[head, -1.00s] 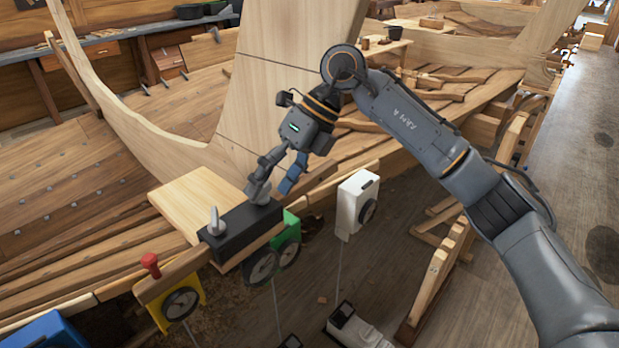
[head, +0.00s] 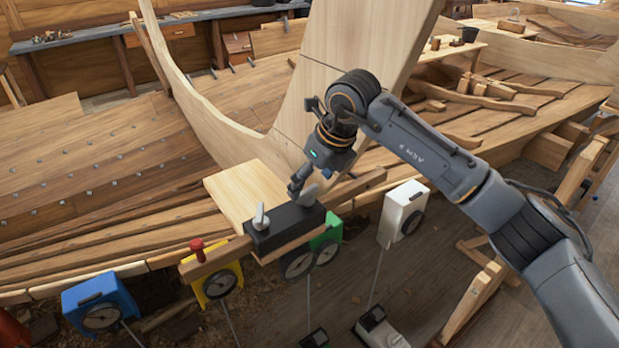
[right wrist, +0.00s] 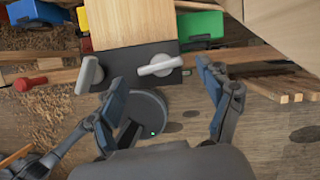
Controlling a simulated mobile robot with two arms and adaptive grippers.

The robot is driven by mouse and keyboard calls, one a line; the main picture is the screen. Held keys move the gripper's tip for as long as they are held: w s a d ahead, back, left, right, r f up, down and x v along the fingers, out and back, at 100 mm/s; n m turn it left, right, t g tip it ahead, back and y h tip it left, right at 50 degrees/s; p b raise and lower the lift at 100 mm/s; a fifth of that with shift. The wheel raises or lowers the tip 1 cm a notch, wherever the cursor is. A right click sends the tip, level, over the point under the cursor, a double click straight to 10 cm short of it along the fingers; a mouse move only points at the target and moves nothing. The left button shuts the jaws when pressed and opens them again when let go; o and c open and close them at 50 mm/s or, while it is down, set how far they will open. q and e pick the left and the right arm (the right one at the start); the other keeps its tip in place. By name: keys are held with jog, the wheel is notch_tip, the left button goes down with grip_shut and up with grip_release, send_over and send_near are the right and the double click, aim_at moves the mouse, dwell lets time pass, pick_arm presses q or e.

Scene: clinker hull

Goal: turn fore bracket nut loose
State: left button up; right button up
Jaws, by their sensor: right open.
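A black bracket (head: 284,229) is fixed along the edge of a pale wooden board (head: 245,190). It carries two grey wing nuts: one at its left end (head: 261,217) and one at its right end (head: 308,196). I cannot tell by looks which is the fore one. My right gripper (head: 309,181) is at the right nut, partly hiding it in the head view. In the right wrist view its open fingers (right wrist: 160,76) lie either side of the right nut (right wrist: 160,66), whose wings lie nearly level. The left nut (right wrist: 89,75) stands outside the fingers, wings steeply tilted. My left gripper is not in view.
Blue (head: 101,306), yellow (head: 217,283), green (head: 326,240) and white (head: 402,212) boxes with dials hang along the plank edge. A red knob (head: 197,247) stands left of the bracket. A tall wooden stem (head: 350,40) rises behind my gripper.

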jog(key=shift+x, duration=1.2)
jog(key=c, duration=1.2)
jog(key=shift+o, duration=0.2)
jog(key=shift+d+f+n+b, duration=0.1)
jog(key=shift+n+b, duration=0.7)
jog(key=shift+b, duration=0.2)
jog(key=shift+w+n+g+y+b, duration=0.1)
jog(key=shift+n+g+y+b, duration=0.45)
jog(key=shift+n+b, duration=0.55)
jog(key=n+g, duration=0.1)
jog(key=n, duration=0.1)
jog(key=shift+n, duration=0.3)
jog(key=shift+w+r+n+g, duration=0.15)
jog(key=shift+n+g, duration=0.4)
jog(key=shift+n, duration=0.95)
